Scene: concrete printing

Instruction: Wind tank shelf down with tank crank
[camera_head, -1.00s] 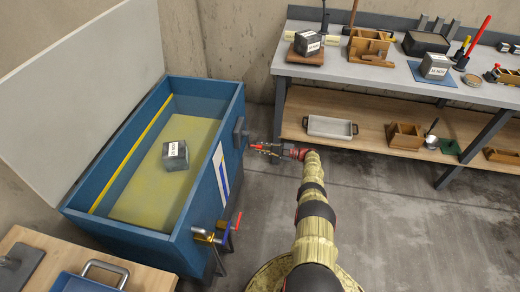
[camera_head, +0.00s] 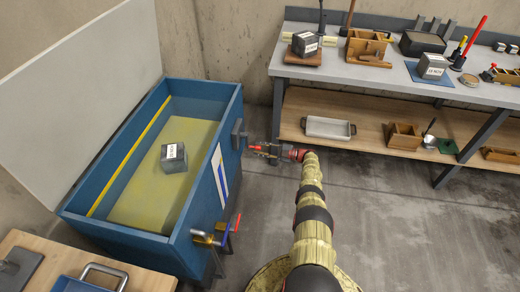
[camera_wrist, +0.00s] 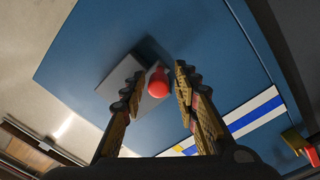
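The blue water tank (camera_head: 208,207) stands at left with its lid up. Its yellowish shelf (camera_head: 130,203) lies under the water and bears a grey labelled cube (camera_head: 174,160). The tank crank's red knob (camera_head: 254,147) sticks out beside a grey block (camera_head: 238,134) on the tank's right wall. My gripper (camera_head: 268,152) is at the crank. In the wrist view, my gripper (camera_wrist: 159,72) is open, with the red knob (camera_wrist: 158,82) seen between its fingertips and the grey block (camera_wrist: 120,87) behind. Gaps show beside the knob; its depth between the fingers is unclear.
A brass valve (camera_head: 208,238) with red and blue handles sits low on the tank's front right. A grey bench (camera_head: 375,77) with a lower wooden shelf (camera_head: 365,137) stands at the back right. A wooden table (camera_head: 30,243) is at lower left. The floor right of my arm is clear.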

